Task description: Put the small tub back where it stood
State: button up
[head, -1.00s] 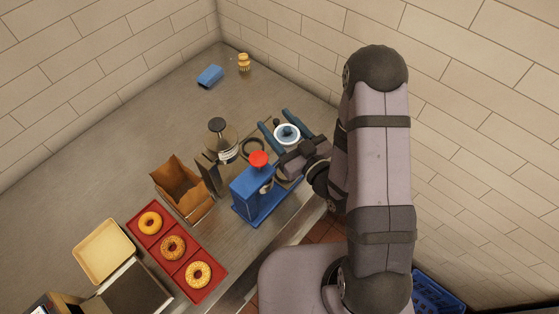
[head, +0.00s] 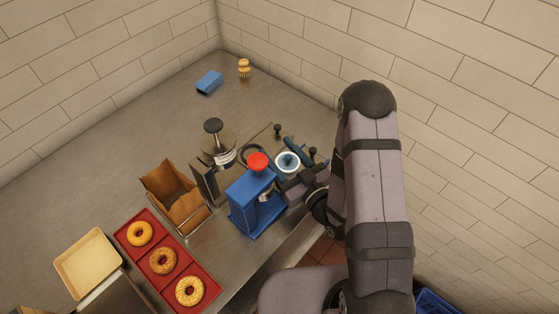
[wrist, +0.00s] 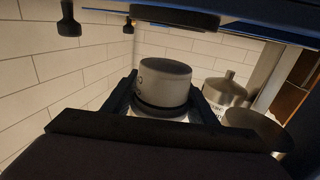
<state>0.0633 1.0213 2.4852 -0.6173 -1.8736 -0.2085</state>
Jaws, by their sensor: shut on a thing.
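The small tub is white with a dark band around its lower part and a grey top in the wrist view (wrist: 162,84). It sits between the two dark fingers of my gripper (wrist: 163,105), which is shut on it.
The blue press (head: 250,207) with a red knob stands close to my gripper. Dark knobbed posts (head: 277,131) stand nearby. The back counter is mostly clear.

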aim_at(282, 166)
jog(key=shift+f, duration=2)
jog(key=shift+f, duration=0.2)
jog(key=o, duration=1.2)
jog(key=shift+s+d+f, duration=0.1)
jog(key=shift+s+d, duration=0.25)
jog(key=shift+s, duration=0.15)
jog(key=b+v, duration=0.1)
jog(key=v, duration=0.4)
jog(key=shift+o, duration=0.5)
jog(key=shift+s+d, duration=0.25)
jog(key=shift+s, duration=0.3)
